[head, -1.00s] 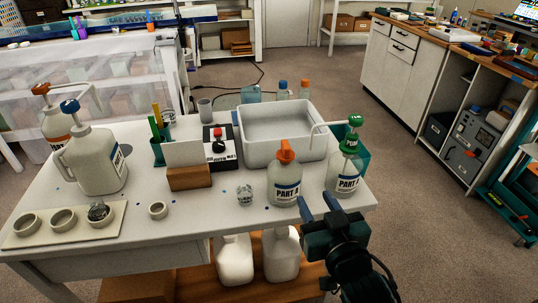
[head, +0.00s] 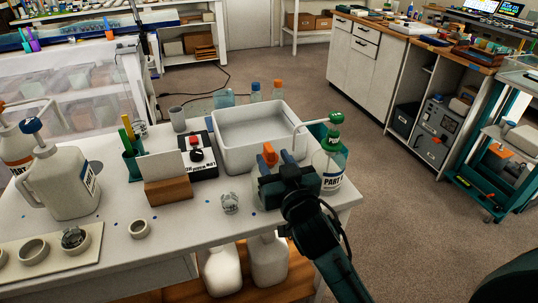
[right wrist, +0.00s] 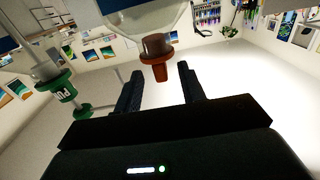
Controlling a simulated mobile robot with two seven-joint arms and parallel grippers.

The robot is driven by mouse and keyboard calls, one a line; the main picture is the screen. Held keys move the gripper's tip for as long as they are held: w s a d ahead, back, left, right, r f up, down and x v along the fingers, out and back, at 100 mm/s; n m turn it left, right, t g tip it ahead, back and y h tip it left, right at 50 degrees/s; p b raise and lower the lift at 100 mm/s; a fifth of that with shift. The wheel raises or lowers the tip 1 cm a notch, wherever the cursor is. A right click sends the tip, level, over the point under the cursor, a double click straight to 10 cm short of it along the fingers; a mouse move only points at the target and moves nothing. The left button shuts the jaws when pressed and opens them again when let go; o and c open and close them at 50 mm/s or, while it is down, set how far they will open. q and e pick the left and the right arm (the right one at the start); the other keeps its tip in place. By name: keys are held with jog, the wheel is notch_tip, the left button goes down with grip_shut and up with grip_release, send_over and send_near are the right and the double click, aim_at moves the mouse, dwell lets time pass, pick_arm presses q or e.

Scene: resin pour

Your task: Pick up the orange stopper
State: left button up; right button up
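In the right wrist view the picture is inverted: the orange stopper (right wrist: 158,66) points down from the clear bottle (right wrist: 145,18). It lies near the gap between the two open fingertips (right wrist: 160,78), with no visible contact. My left gripper is not in view.
A bottle with a green cap and spout (head: 329,160) stands close to the right of my gripper. A grey tub (head: 235,158) is behind. A small clear cup (head: 230,203) and a wooden block with a white card (head: 168,190) are to the left.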

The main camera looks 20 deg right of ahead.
aim_at(267, 148)
jog(key=w, duration=0.5)
jog(key=shift+a, duration=0.1)
jog(key=shift+c, duration=0.3)
grip_shut()
